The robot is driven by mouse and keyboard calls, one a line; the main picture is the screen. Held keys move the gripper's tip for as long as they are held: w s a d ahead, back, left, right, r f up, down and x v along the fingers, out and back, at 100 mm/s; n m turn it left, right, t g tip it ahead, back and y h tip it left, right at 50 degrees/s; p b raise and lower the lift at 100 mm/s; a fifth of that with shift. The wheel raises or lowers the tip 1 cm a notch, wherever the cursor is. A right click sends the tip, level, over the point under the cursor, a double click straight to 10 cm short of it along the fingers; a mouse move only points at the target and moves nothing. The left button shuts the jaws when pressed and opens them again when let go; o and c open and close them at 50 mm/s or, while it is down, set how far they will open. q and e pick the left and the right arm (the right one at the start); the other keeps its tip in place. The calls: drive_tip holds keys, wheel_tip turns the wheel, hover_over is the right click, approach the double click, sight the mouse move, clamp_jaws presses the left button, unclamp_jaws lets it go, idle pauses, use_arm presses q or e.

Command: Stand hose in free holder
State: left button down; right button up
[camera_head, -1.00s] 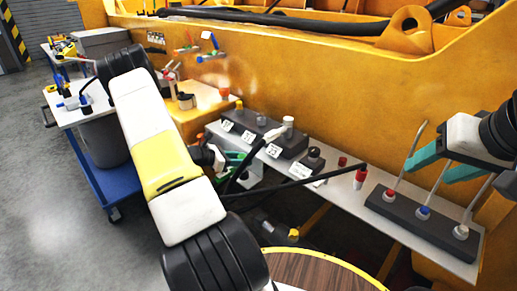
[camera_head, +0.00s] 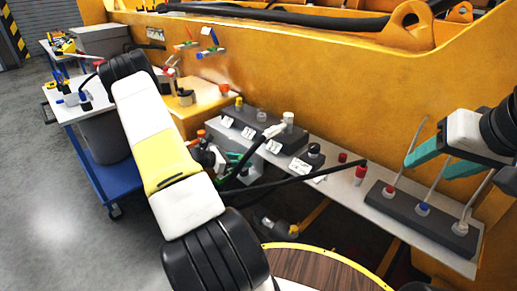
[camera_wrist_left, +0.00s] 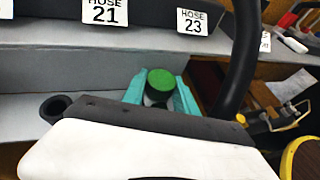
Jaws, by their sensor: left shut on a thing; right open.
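My left gripper (camera_wrist_left: 160,95) is shut on a green-capped piece (camera_wrist_left: 161,80), which I take as the hose's end. It is in front of and below the shelf edge carrying the "HOSE 21" and "HOSE 23" labels. In the head view my left forearm hides most of that gripper; teal finger parts (camera_head: 233,157) show beside it. The dark holder block (camera_head: 270,138) has white labels and several capped ends standing in it; which holder is free I cannot tell. My right gripper (camera_head: 425,158) is open and empty above the right end of the bench.
A black hose (camera_head: 300,180) stretches across the front of the grey bench (camera_head: 350,190). A dark block with upright rods (camera_head: 422,217) stands at the bench's right. A red-capped piece (camera_head: 360,175) stands between. A round wooden top (camera_head: 310,270) is in front; the yellow wall rises behind.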

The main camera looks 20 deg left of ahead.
use_arm(q)
drive_tip(key=shift+f, duration=0.1)
drive_tip(key=c, duration=0.9)
unclamp_jaws()
drive_tip(key=v, duration=0.7)
drive_tip(key=shift+s+a, duration=0.25)
drive_tip(key=shift+s, duration=0.05)
